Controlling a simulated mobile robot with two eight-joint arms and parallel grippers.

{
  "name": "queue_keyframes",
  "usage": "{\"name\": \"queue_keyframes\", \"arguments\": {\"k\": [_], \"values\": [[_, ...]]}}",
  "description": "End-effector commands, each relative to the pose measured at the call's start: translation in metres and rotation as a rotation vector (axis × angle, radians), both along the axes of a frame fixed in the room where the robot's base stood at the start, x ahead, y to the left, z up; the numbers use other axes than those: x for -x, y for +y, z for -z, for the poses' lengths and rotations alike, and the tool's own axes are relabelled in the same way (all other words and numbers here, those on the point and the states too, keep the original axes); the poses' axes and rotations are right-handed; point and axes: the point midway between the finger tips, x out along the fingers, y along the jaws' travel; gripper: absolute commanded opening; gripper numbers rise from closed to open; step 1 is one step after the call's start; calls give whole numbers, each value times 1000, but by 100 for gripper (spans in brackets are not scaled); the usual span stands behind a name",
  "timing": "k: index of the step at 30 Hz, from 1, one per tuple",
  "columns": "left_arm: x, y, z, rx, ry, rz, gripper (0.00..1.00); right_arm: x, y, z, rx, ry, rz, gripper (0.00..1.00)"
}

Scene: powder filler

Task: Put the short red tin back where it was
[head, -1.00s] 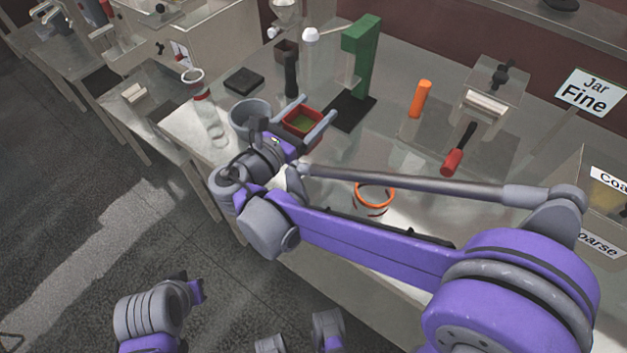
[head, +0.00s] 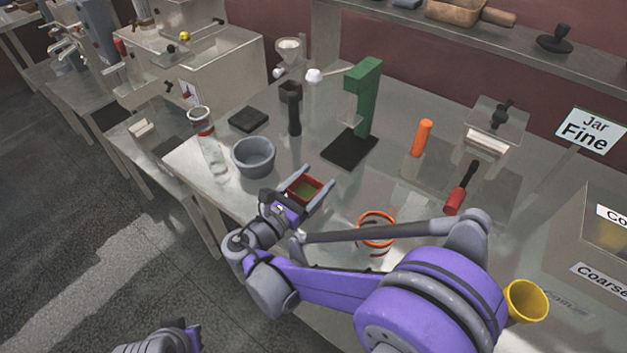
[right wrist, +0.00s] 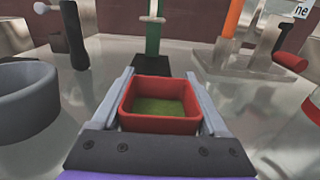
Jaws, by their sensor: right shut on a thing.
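The short red tin (head: 304,189) is square and open-topped, with green stuff on its inner floor. My right gripper (head: 312,190) is shut on it, one finger on each side. The right wrist view shows the tin (right wrist: 160,124) upright between the fingers (right wrist: 160,105), close to the table; I cannot tell whether it touches. In the head view it is in front of the green stand and right of the grey bowl. My left gripper is not in view; only part of my left arm shows at the bottom edge.
The grey bowl (head: 253,157) is left of the tin. The green stand (head: 362,105) on its black base (head: 349,150) is behind. An orange-rimmed jar (head: 376,231) is at the right, near my arm, and a yellow cup (head: 526,300) is farther right. A clear tube (head: 212,150) stands at the left edge.

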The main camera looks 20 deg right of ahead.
Motion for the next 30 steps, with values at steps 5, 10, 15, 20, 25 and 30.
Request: {"name": "queue_keyframes", "arguments": {"k": [5,10,15,20,25,30], "values": [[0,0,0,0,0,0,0,0,0,0,1,-1,0,11],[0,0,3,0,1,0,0,0,0,3,0,0,0,88],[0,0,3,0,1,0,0,0,0,2,0,0,0,100],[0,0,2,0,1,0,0,0,0,2,0,0,0,100],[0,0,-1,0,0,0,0,0,0,-1,0,0,0,100],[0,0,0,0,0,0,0,-2,-2,-1,0,0,1,100]]}}
